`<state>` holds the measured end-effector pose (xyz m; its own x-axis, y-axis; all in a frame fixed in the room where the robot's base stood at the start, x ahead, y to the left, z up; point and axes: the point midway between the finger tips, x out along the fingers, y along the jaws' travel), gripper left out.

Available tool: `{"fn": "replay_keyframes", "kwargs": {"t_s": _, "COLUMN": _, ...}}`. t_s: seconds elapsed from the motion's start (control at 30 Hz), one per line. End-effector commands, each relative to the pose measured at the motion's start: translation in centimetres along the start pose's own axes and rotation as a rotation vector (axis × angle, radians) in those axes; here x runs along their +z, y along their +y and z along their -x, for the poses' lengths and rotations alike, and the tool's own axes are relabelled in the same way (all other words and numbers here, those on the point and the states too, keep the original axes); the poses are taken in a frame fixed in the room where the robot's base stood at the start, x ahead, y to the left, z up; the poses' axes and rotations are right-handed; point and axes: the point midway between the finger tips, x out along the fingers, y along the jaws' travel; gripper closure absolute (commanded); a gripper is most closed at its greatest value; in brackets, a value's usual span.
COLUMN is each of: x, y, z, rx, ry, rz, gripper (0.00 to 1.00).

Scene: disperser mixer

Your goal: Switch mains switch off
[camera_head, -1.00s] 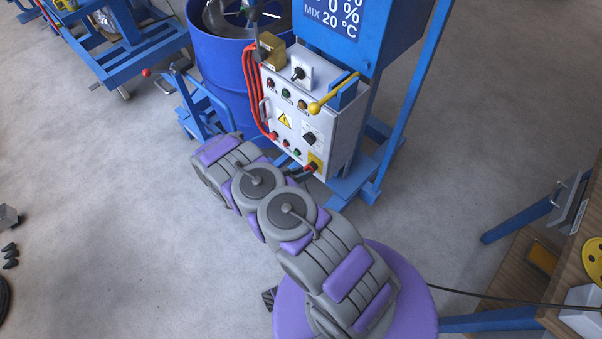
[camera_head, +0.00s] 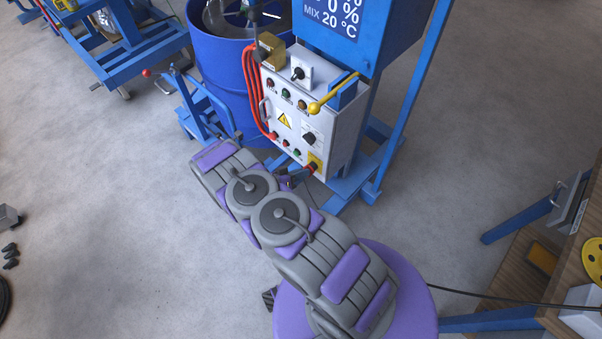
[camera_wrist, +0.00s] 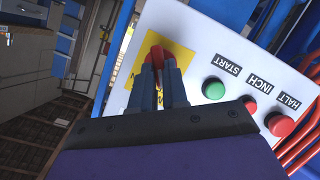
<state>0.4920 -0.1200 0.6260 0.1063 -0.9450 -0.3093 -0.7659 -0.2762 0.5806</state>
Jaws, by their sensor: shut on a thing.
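The mains switch is a red rotary handle on a yellow plate at the lower right corner of the white control box; it shows in the head view (camera_head: 314,166) and the wrist view (camera_wrist: 155,54). My gripper (camera_wrist: 161,66) is shut on the red handle, one dark finger on each side. In the head view my gripper (camera_head: 307,170) reaches the switch from the lower left, partly hidden by my arm. The fingers cover part of the handle and plate lettering, so I cannot read the switch position.
The control box (camera_head: 345,128) also carries a green START button (camera_wrist: 214,88), a red INCH button (camera_wrist: 249,104) and a red HALT button (camera_wrist: 280,124). Red cables (camera_head: 252,95) run along its left side. A blue drum (camera_head: 222,80) stands behind. Open floor lies to the left.

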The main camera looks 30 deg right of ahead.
Motion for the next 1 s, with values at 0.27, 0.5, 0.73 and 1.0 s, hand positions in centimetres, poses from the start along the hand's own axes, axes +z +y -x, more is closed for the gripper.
{"fn": "replay_keyframes", "kwargs": {"t_s": 0.27, "x": -0.06, "y": -0.53, "z": 0.06, "rx": 0.055, "ry": 0.002, "rz": 0.148, "gripper": 1.0}}
{"fn": "replay_keyframes", "kwargs": {"t_s": 0.5, "x": -0.13, "y": -0.59, "z": 0.1, "rx": 0.062, "ry": 0.002, "rz": 0.17, "gripper": 1.0}}
{"fn": "replay_keyframes", "kwargs": {"t_s": 0.73, "x": -0.12, "y": -0.61, "z": 0.12, "rx": 0.061, "ry": 0.002, "rz": 0.169, "gripper": 0.79}}
{"fn": "replay_keyframes", "kwargs": {"t_s": 1.0, "x": -0.04, "y": -0.39, "z": 0.05, "rx": 0.064, "ry": 0.001, "rz": 0.169, "gripper": 0.61}}
